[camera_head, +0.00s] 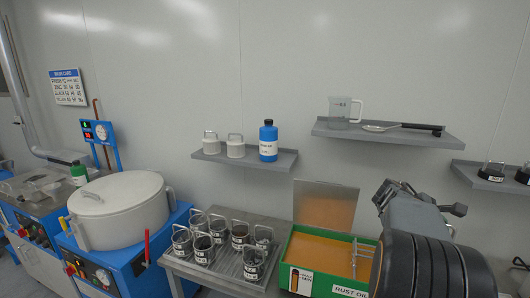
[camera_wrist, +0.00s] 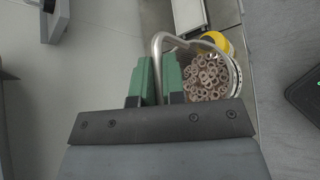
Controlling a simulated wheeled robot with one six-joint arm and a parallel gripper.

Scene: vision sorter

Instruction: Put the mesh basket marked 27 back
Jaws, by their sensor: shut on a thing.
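In the wrist view my gripper (camera_wrist: 159,82) has its green fingers closed around the bent metal handle of a mesh basket (camera_wrist: 236,84). The basket holds many brown ring-shaped parts and is to the right of the fingers. No number on it can be read. In the head view my arm covers the right foreground, and my gripper and the held basket cannot be made out. Several handled mesh baskets (camera_head: 203,252) with dark contents stand on a grey slatted rack (camera_head: 222,272). Their tags are too small to read.
A green rust oil tank (camera_head: 316,284) with a raised lid (camera_head: 325,204) stands right of the rack. A blue machine with a white round drum (camera_head: 122,212) is at left. Wall shelves hold a blue bottle (camera_head: 268,142) and a clear jug (camera_head: 344,112). A yellow object (camera_wrist: 222,41) shows behind the held basket.

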